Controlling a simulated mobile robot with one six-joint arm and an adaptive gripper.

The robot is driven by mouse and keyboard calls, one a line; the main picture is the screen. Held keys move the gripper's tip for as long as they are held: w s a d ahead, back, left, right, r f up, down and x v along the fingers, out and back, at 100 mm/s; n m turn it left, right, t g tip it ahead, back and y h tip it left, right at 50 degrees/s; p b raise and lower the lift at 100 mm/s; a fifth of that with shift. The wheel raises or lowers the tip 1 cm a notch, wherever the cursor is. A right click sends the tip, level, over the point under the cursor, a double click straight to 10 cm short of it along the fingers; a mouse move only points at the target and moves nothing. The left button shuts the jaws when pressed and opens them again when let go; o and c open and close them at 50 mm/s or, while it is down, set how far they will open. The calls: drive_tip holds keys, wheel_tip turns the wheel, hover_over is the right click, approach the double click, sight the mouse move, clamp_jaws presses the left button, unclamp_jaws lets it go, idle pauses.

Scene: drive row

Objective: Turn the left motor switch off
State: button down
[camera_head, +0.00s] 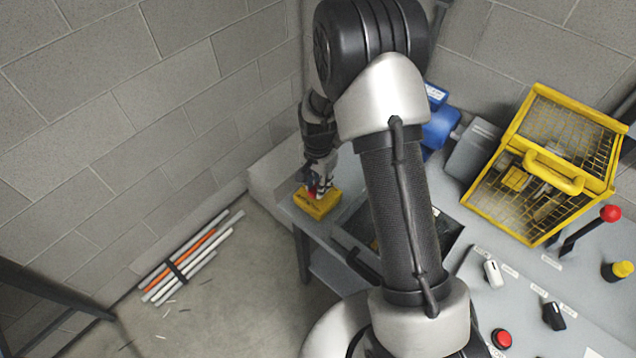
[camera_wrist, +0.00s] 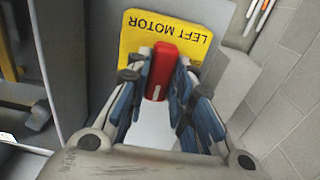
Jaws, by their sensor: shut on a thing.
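The left motor switch is a yellow box (camera_head: 318,204) at the left end of the grey bench. In the wrist view its yellow plate (camera_wrist: 140,38) reads LEFT MOTOR, upside down, and a red handle (camera_wrist: 160,68) stands out from it. My gripper (camera_wrist: 162,80) has its blue-padded fingers on both sides of the red handle and is shut on it. In the head view my gripper (camera_head: 322,186) is small and sits right at the yellow box. The fingers hide part of the handle there.
A yellow mesh cage (camera_head: 545,165) stands on the bench at right. A white knob (camera_head: 492,273), a black knob (camera_head: 553,316), a red button (camera_head: 502,338) and a red-tipped lever (camera_head: 592,226) are nearer right. Tied rods (camera_head: 190,258) lie on the floor along the left wall.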

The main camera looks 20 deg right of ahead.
drive_tip(key=shift+n, duration=0.4)
drive_tip(key=n, duration=0.3)
drive_tip(key=shift+n, duration=0.4)
drive_tip(key=n, duration=0.4)
drive_tip(key=shift+p, duration=0.3)
drive_tip(key=n, duration=0.9)
drive_tip(key=shift+n, duration=0.3)
drive_tip(key=c, duration=1.4)
unclamp_jaws()
drive_tip(key=shift+r, duration=0.1)
